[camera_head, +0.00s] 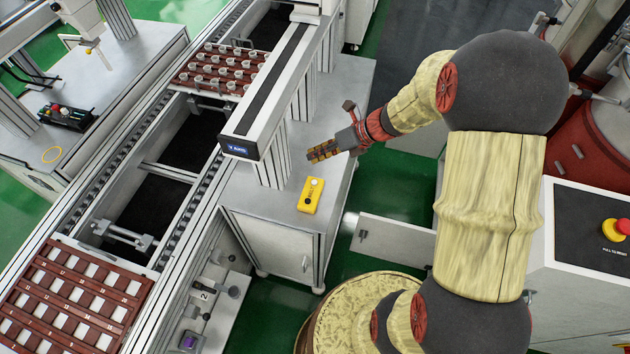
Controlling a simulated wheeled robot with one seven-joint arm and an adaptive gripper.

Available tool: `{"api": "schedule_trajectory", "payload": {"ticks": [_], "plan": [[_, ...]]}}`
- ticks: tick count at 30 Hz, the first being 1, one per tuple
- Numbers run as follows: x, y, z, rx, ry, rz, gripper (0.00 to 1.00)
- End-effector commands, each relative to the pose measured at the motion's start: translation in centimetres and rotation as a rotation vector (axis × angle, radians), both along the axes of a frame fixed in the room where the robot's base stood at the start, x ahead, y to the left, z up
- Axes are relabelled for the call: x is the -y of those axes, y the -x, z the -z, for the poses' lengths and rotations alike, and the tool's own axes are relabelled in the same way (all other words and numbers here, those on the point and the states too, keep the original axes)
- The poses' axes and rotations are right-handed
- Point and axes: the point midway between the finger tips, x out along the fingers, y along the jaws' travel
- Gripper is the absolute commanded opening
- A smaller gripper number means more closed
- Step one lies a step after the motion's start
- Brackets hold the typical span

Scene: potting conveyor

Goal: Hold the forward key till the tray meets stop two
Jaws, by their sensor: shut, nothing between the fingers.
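A red-brown tray (181,78) with several rows of clear cups sits on the conveyor (212,178) at the top. A metal crossbar fitting (122,236), possibly a stop, spans the conveyor lower down, well apart from this tray. A side panel (221,290) there bears a "2".
A numbered red-brown rack (78,283) with white squares fills the lower left. A grey beam with a small display (238,149) stands left of my gripper. A red emergency button (613,230) is at right. Conveyor between tray and crossbar looks clear.

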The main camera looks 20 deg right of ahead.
Motion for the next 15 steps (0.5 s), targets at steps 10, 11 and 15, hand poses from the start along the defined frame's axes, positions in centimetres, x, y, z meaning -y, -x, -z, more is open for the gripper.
{"api": "schedule_trajectory", "payload": {"ticks": [10, 11, 15], "plan": [[0.0, 0.0, 0.9, 0.001, 0.001, -0.001, 0.00], [0.0, 0.0, 1.2, 0.001, 0.001, -0.001, 0.00], [0.0, 0.0, 2.6, 0.002, 0.001, -0.002, 0.00]]}}
